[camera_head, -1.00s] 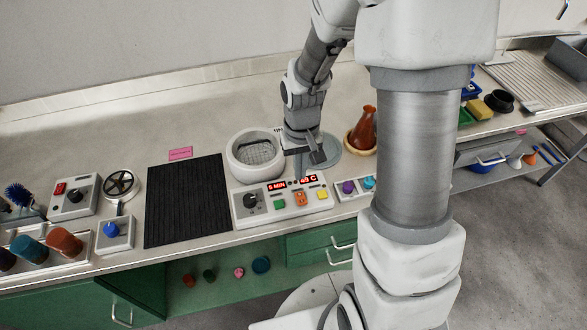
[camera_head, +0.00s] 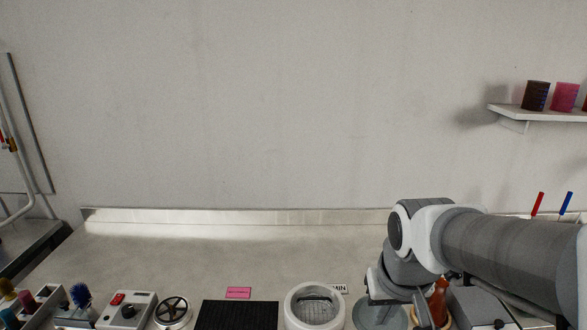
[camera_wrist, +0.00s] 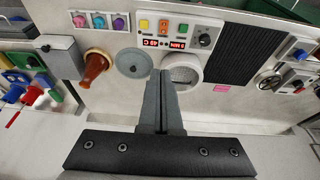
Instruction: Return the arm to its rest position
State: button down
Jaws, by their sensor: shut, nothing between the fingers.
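My gripper (camera_wrist: 160,76) shows in the wrist view with its two grey fingers closed together and nothing between them. It is in the air above the bench, apart from the things below it. In the head view my arm (camera_head: 500,250) reaches in from the right edge, and the gripper's fingertips cannot be made out there. The round white drying oven (camera_head: 315,312) stands at the bottom of the head view. It also shows just beyond the fingers in the wrist view (camera_wrist: 190,80). Its control panel (camera_wrist: 175,20) has lit red displays and coloured buttons.
A grey disc (camera_wrist: 133,63) and a brown-red bottle (camera_wrist: 96,65) are beside the oven. A black ribbed mat (camera_head: 238,315), a pink label (camera_head: 238,292) and a switch box (camera_head: 127,310) are to the left. The back of the bench is clear. A wall shelf (camera_head: 540,113) is at right.

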jog(key=s+r+t, duration=0.2)
jog(key=s+r, duration=0.3)
jog(key=s, duration=0.2)
jog(key=shift+s+r, duration=0.2)
jog(key=shift+r, duration=0.2)
jog(key=shift+a, duration=0.15)
dwell(1.1)
